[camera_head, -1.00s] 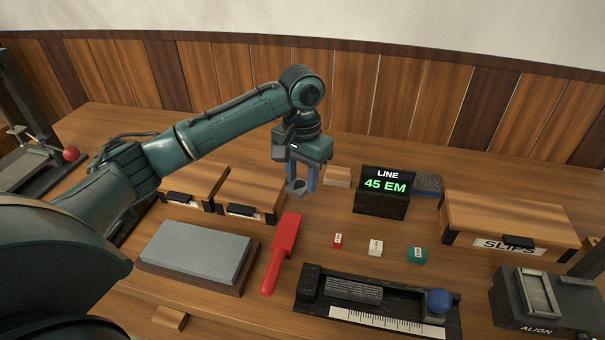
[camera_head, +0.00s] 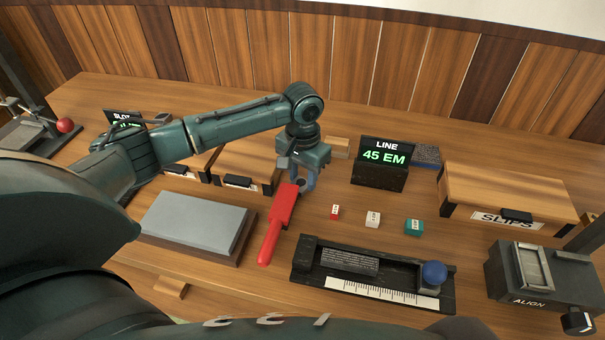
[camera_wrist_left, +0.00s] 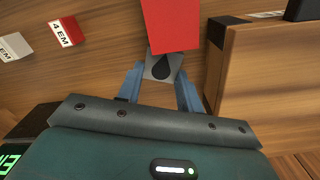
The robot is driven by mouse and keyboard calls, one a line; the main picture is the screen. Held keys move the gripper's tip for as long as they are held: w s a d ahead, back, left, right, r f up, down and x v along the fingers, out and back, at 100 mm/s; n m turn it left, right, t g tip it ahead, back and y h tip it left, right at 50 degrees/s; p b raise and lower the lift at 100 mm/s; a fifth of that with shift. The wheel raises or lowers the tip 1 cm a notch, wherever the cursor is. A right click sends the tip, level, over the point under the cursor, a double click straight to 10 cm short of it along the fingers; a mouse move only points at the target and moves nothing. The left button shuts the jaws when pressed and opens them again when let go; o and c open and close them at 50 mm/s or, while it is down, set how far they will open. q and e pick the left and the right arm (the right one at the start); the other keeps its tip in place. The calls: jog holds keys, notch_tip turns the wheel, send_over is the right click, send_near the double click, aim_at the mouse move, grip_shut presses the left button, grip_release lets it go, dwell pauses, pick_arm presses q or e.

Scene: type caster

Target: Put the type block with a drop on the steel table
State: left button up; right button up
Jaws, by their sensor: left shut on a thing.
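The type block with a drop (camera_wrist_left: 162,67) is a small grey block with a black drop on its face, seen in the left wrist view. My left gripper (camera_wrist_left: 160,85) is shut on it, with a blue finger on each side. In the head view the left gripper (camera_head: 304,182) is low over the wooden bench, by the top end of a red paddle, and the block is mostly hidden there. A flat pale grey slab on a brown base (camera_head: 195,222), which may be the steel table, lies left of the paddle. My right gripper is not in view.
The red paddle (camera_head: 281,212) lies close to the gripper, between it and the slab. Wooden boxes (camera_head: 249,165) stand behind the slab. Small red (camera_head: 335,212), white (camera_head: 373,219) and teal (camera_head: 413,227) blocks and a LINE display (camera_head: 380,177) are to the right.

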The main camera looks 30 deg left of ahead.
pick_arm(q)
jog(key=o, duration=1.1)
